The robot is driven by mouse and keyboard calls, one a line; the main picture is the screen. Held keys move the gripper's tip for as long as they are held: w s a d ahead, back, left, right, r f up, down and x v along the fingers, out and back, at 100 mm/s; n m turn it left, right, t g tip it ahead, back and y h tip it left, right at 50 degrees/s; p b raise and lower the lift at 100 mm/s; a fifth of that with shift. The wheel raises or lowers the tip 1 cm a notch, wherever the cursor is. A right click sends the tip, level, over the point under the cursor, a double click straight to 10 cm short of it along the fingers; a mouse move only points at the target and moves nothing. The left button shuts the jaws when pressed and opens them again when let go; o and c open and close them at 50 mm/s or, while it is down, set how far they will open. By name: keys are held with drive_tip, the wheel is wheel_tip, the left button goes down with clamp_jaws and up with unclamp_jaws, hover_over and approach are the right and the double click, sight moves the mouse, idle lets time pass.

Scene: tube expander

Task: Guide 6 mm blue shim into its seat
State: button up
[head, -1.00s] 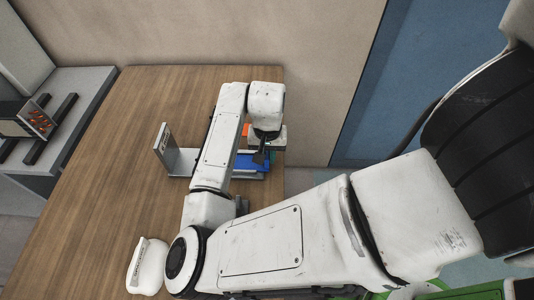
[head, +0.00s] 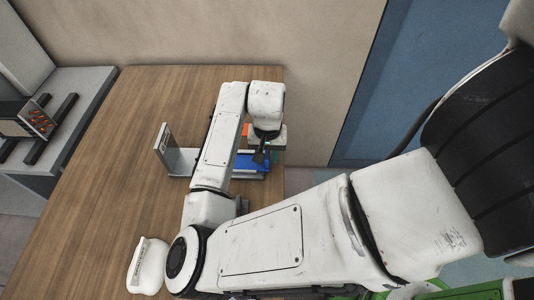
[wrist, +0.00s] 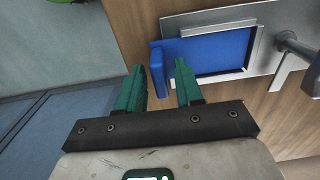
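The blue shim (wrist: 212,54) is a flat plate with a raised tab at its left end in the wrist view. It lies in or on a silver metal holder (wrist: 205,18); I cannot tell whether it is fully down. In the head view the shim (head: 254,163) shows partly behind my arm. My gripper (wrist: 159,66) has two green fingers, spread apart, one on each side of the raised tab. Gaps show between the fingers and the tab, so it is not gripped. In the head view my gripper (head: 263,156) is over the shim's right end.
A metal bracket with an upright plate (head: 164,145) stands left of the shim. An orange part (head: 245,129) shows behind my arm. A metal post (wrist: 292,42) rises at the right in the wrist view. The wooden table (head: 110,170) is clear at left.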

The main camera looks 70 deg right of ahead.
drive_tip(key=shift+r+p, duration=1.45)
drive_tip(key=shift+r, duration=0.2)
drive_tip(key=shift+o, duration=0.5)
drive_tip(key=o, duration=0.5)
drive_tip(key=shift+c, duration=0.2)
drive_tip(key=shift+o, duration=0.3)
drive_tip(key=o, duration=0.6)
